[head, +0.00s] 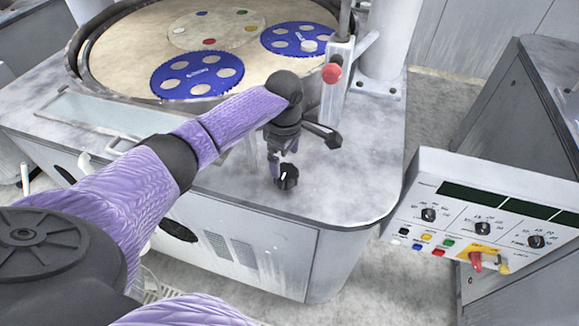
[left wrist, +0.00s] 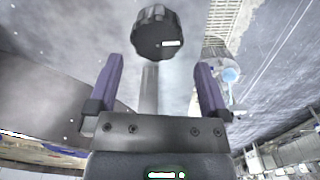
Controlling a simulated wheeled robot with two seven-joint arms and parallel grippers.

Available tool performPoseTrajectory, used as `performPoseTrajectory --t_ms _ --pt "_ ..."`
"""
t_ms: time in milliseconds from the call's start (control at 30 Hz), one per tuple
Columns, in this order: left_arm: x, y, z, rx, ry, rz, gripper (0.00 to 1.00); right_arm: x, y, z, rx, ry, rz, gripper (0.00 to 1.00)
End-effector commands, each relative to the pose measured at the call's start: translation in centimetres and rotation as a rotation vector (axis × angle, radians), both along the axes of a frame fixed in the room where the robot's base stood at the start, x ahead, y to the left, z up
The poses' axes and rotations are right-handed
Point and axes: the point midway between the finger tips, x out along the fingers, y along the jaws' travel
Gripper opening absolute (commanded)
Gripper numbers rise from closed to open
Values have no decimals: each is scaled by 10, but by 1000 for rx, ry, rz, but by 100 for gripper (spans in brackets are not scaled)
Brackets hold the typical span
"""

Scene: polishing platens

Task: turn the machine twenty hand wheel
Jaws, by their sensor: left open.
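The hand wheel is a small black ribbed knob (head: 287,177) with a white mark, on the grey machine's top near its front edge. It also shows in the left wrist view (left wrist: 158,34), at the end of a grey post, ahead of my fingers. My left gripper (head: 281,163) points down above and beside the knob in the head view. Its two purple fingers (left wrist: 160,68) are apart with nothing held between them. The knob lies beyond the fingertips, roughly centred between them. My right gripper is not in view.
The machine's round platen (head: 128,60) carries blue discs (head: 197,75) behind my arm. A red knob (head: 332,73) on an upright post stands close to my left wrist. A control panel (head: 490,215) with dials and buttons is at the right. The machine top right of the knob is clear.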

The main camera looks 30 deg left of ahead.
Motion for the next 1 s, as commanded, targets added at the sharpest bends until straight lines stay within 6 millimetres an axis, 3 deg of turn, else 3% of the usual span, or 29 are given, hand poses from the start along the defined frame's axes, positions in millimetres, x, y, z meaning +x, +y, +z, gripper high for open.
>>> performPoseTrajectory --t_ms 33,200,567,900,1000 --pt "0 0 -16 0 3 1 100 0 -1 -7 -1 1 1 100" --pt "0 0 -49 0 2 0 100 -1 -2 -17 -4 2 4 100" --pt "0 0 -57 0 -2 -1 100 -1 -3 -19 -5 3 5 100" --pt "0 0 -57 0 -1 -1 30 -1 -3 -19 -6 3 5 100" --pt "0 0 -57 0 -1 -2 28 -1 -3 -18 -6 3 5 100"
